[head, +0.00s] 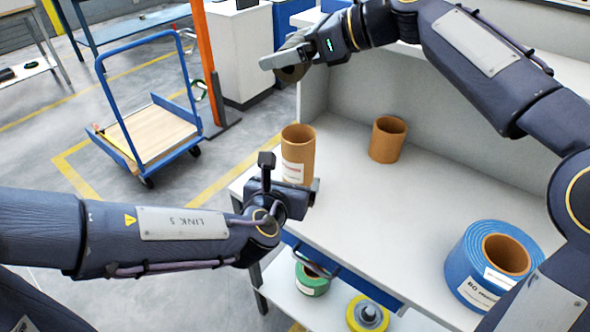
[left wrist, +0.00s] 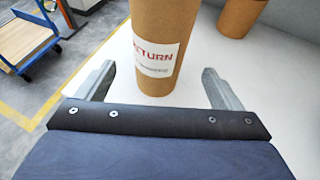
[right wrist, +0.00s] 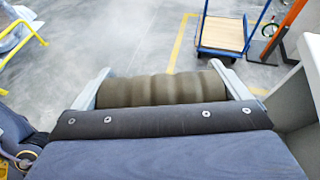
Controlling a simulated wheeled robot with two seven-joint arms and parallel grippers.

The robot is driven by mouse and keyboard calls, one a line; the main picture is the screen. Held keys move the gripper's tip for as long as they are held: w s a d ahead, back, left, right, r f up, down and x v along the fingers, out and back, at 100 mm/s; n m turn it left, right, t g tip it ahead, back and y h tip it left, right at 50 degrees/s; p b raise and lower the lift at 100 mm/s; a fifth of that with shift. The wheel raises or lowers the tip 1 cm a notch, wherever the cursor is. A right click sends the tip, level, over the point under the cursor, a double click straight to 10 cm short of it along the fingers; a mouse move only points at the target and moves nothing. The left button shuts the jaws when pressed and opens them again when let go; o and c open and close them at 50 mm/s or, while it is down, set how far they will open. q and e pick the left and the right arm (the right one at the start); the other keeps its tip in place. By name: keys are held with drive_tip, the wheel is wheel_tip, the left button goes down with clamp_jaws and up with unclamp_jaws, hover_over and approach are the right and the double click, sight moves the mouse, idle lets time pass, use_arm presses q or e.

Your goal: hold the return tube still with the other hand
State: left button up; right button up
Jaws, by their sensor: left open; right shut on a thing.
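The return tube (head: 298,150), a brown cardboard cylinder with a white label, stands upright at the left end of the white bench. In the left wrist view the return tube (left wrist: 165,25) shows its "RETURN" label. My left gripper (head: 291,182) is open, its two fingers (left wrist: 160,86) apart, with the tube's lower part in front of and between them; I cannot tell whether they touch it. My right gripper (head: 286,62) is raised above the bench's far left, shut on a brownish ribbed roll (right wrist: 165,90) that spans its fingers.
A second cardboard tube (head: 388,139) stands behind. A blue coil (head: 462,262) with a cardboard core lies at the right. Green (head: 311,281) and yellow (head: 367,314) rolls sit on the lower shelf. A blue cart (head: 150,135) stands on the floor. The bench middle is clear.

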use_arm(q)
drive_tip(key=x, duration=0.8)
drive_tip(key=shift+w+f, duration=0.2)
drive_tip(key=shift+w, duration=0.1)
drive_tip(key=shift+c, duration=0.5)
